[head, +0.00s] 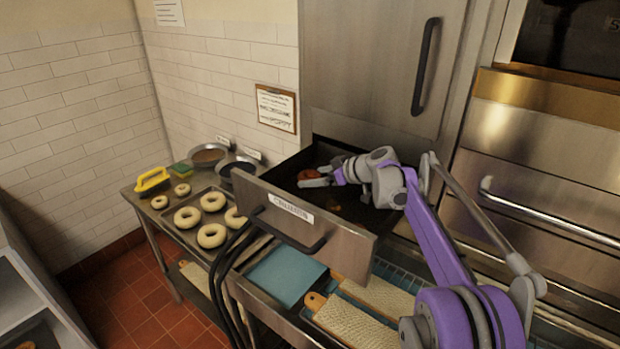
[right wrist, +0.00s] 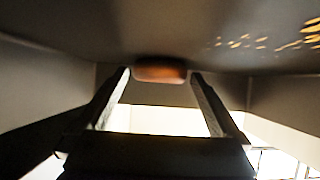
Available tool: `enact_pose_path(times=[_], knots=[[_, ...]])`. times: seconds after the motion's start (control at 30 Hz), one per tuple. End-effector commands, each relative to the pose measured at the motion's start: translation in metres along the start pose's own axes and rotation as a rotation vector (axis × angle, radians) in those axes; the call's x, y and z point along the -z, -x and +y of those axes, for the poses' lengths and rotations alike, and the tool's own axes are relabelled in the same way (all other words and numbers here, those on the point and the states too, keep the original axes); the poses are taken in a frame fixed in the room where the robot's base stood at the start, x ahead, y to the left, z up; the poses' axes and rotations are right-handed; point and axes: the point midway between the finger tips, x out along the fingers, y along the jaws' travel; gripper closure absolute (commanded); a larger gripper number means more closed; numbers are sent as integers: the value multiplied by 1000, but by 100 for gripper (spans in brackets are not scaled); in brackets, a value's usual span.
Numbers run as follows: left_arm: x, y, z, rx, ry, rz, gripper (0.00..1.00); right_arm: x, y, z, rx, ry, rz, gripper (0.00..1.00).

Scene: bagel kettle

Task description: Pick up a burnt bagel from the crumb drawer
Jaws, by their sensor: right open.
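The crumb drawer (head: 345,230) is pulled out below the steel cabinet, with a label on its front panel. A burnt bagel (head: 308,174), orange-brown, lies inside it near the left wall. My right gripper (head: 314,181) reaches into the drawer from the right and is open, with its fingertips at the bagel. In the right wrist view the bagel (right wrist: 160,72) shows between the tips of the two spread fingers (right wrist: 160,85); I cannot tell whether they touch it. Part of the bagel is hidden by the gripper in the head view. My left gripper is not in view.
Below the drawer are a blue-green sheet (head: 285,274) and wooden boards (head: 355,322). Crumbs (right wrist: 255,43) lie on the drawer floor. Drawer walls surround my right gripper closely.

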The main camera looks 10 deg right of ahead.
Motion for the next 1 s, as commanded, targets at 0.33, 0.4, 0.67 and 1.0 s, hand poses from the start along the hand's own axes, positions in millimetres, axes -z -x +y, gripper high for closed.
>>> enact_pose_path(times=[0.33, 0.4, 0.67, 1.0], knots=[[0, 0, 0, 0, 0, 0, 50, 0, -6, 0, -1, 0, 0, 14], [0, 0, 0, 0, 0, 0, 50, 0, -6, 0, -1, 0, 0, 27], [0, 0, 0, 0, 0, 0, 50, 0, -6, 0, -1, 0, 0, 69], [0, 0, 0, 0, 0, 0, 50, 2, -2, 0, -1, -1, 0, 69]])
